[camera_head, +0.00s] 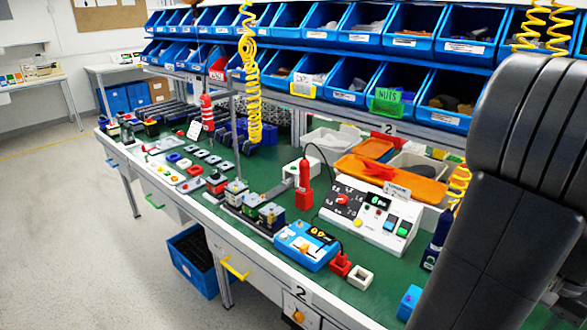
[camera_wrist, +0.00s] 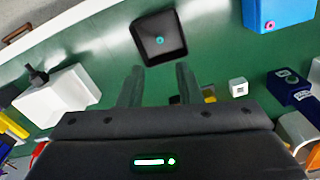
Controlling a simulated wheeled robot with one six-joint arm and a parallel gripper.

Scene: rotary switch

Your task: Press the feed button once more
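A white sloped control panel (camera_head: 370,215) stands on the green bench in the head view. It carries a red rotary knob (camera_head: 343,199), a small dark display and several coloured buttons, among them a green one (camera_head: 403,231). I cannot read which button is the feed button. In the wrist view, my gripper (camera_wrist: 159,74) is open, with an empty gap between its two dark fingers. A black square piece with a teal centre (camera_wrist: 160,38) lies just beyond the fingertips, apart from them. My gripper is not visible in the head view, where my dark arm fills the right side.
A blue box (camera_wrist: 282,12) lies upper right and a white block (camera_wrist: 58,97) left in the wrist view. A blue meter (camera_head: 306,245), a red-topped tool (camera_head: 303,185) and orange trays (camera_head: 402,180) surround the panel. Blue bins (camera_head: 410,28) line the back.

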